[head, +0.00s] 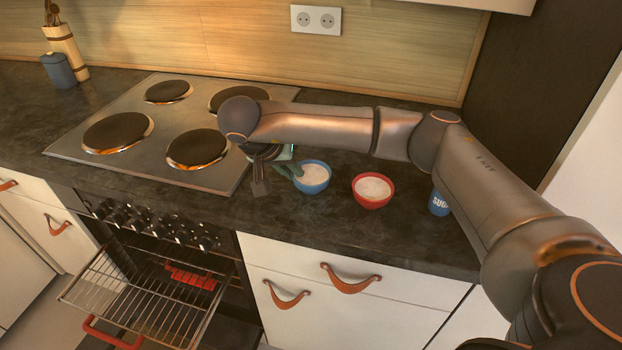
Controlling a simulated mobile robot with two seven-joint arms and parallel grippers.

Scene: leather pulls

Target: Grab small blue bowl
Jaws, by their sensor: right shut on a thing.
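The small blue bowl (312,178) stands on the dark counter, right of the hob, with white contents inside. My right arm reaches across from the right, and my right gripper (293,172) is at the bowl's left rim. It is shut on the blue bowl; the wrist and arm above hide part of the grip. The bowl looks upright and at counter level; I cannot tell whether it is lifted. My left gripper is not in view.
A red bowl (373,190) with white contents stands just right. A blue sugar container (439,203) is further right, partly under my arm. The hob (180,118) lies left. The oven below is open, with its wire rack (150,300) pulled out.

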